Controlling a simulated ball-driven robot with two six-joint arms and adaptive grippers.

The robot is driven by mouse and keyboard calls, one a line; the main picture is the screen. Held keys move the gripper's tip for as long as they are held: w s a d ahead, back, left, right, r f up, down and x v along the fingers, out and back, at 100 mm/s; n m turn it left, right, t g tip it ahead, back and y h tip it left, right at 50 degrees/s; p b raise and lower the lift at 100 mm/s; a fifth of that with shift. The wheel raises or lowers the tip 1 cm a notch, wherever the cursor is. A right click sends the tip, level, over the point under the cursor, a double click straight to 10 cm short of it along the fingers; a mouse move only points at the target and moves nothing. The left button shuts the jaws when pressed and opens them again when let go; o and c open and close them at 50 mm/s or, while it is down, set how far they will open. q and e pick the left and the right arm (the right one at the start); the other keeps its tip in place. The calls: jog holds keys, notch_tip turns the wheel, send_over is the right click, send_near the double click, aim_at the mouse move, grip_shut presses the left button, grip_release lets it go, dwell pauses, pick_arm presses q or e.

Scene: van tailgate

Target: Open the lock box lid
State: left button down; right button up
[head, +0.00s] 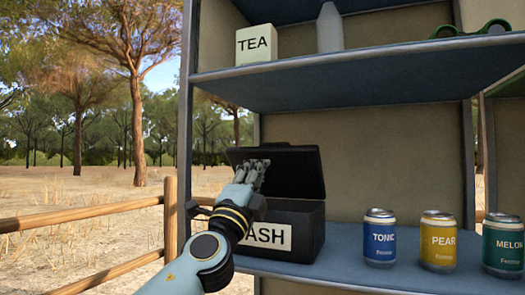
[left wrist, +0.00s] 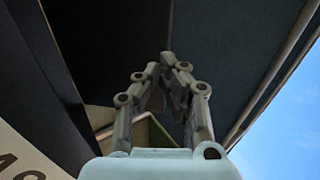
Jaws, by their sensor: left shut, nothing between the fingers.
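The black lock box (head: 309,228) stands on the lower shelf, with a white label ending in "ASH" on its front. Its lid (head: 300,170) stands raised behind the box body, tilted up from the rear edge. My left gripper (head: 258,164) is shut and empty, in front of the raised lid's left part; I cannot tell whether it touches the lid. My forearm hides the box's left front and part of the label. In the left wrist view, the shut fingers (left wrist: 168,58) point up at dark surfaces, and part of the label (left wrist: 20,155) shows at lower left. My right gripper is not in view.
A tonic can (head: 380,240), a pear can (head: 438,243) and a melon can (head: 502,247) stand right of the box. The upper shelf (head: 350,76) overhangs it, holding a tea box (head: 256,44). A grey post (head: 186,120) rises at left.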

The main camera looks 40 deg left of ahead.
aim_at(266, 157)
pick_arm(q)
jog(key=x, duration=0.3)
jog(key=shift+w+f+p, duration=0.1)
jog(key=shift+w+p, duration=0.2)
jog(key=shift+w, duration=0.05)
jog(key=shift+w+r, duration=0.2)
jog(key=shift+r, duration=0.05)
jog(key=shift+w, duration=0.1)
jog(key=shift+w+a, duration=0.15)
jog(key=shift+a, duration=0.1)
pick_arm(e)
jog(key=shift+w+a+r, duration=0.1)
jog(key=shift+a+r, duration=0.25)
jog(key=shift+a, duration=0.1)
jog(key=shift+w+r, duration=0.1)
